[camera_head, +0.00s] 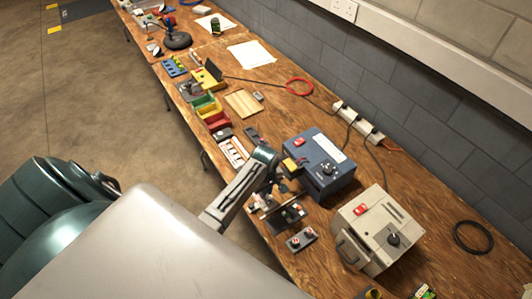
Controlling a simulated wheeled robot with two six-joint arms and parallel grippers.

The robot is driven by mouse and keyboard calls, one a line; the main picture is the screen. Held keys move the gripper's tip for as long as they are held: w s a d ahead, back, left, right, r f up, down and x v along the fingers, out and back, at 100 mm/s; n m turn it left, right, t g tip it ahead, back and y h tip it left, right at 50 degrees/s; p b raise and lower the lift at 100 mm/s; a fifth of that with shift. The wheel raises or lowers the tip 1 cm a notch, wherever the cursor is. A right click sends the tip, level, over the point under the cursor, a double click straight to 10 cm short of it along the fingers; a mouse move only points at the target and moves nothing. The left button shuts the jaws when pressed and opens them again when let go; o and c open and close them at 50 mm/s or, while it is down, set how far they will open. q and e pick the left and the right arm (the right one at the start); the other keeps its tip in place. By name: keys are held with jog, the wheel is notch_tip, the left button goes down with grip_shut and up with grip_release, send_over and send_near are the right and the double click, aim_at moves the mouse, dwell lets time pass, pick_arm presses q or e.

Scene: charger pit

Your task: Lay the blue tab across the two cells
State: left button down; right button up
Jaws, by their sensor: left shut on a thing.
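My left gripper (272,190) reaches in over the front part of the bench, between the blue box and a dark fixture. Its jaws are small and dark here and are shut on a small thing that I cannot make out. The dark fixture (288,217) lies just under and beside the jaws, partly hidden by them. I cannot tell the two cells or the blue tab apart in this view. A small grey plate with two red-topped round parts (301,240) lies just in front of the fixture. My right gripper is not in view.
A blue box with a red switch (320,160) and a beige box with a dial (372,228) stand close to the gripper. A power strip (358,122) with cables lies behind. Coloured bins (208,110) and a wooden board (243,103) lie farther up the bench.

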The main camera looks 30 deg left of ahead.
pick_arm(q)
jog(key=shift+f, duration=0.25)
jog(key=c, duration=1.3)
grip_release()
jog(key=shift+c, duration=0.2)
jog(key=shift+r, duration=0.1)
jog(key=shift+r, duration=3.4)
